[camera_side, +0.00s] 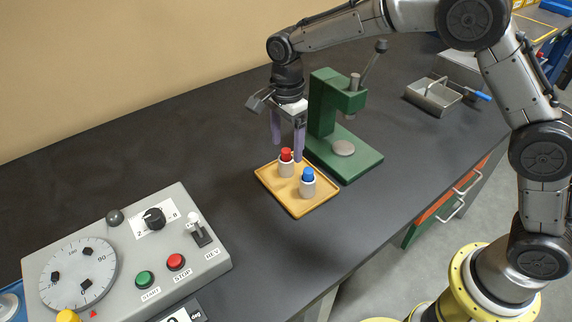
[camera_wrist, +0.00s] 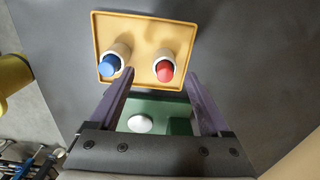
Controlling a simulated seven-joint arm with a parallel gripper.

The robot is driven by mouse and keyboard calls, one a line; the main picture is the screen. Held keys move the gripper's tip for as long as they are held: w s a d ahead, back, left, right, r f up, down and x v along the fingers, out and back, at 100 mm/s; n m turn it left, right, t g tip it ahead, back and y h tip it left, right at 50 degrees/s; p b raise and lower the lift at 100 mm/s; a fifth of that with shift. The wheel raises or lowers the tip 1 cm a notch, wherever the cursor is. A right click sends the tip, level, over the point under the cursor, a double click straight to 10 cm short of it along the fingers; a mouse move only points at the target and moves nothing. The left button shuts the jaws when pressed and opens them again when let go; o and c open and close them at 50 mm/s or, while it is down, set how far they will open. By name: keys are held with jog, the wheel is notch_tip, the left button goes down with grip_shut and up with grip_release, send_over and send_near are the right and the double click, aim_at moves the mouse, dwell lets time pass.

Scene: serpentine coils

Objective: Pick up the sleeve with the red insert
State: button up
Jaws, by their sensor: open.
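The sleeve with the red insert (camera_side: 286,167) stands upright on a tan wooden tray (camera_side: 297,208). A matching pale sleeve with a blue insert (camera_side: 307,186) stands upright beside it, nearer the front edge. My gripper (camera_side: 287,149) is open above the back part of the tray, with its purple fingers pointing down close to the red one. In the wrist view my fingers (camera_wrist: 158,84) are spread and nothing is between them.
A green press (camera_side: 340,142) stands just right of the tray, close to my gripper. A grey control box (camera_side: 125,255) with a dial and buttons is at the front left. A metal bin (camera_side: 434,97) is at the back right. The dark bench is clear behind the tray.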

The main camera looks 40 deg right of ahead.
aim_at(286, 150)
jog(key=shift+w+d+f, duration=0.1)
jog(key=shift+w+f, duration=0.1)
jog(key=shift+f, duration=1.3)
jog(key=shift+w+d+f, duration=0.1)
jog(key=shift+w+f, duration=0.1)
jog(key=shift+f, duration=1.3)
jog(key=shift+c, duration=0.2)
jog(key=shift+r, duration=0.1)
grip_shut()
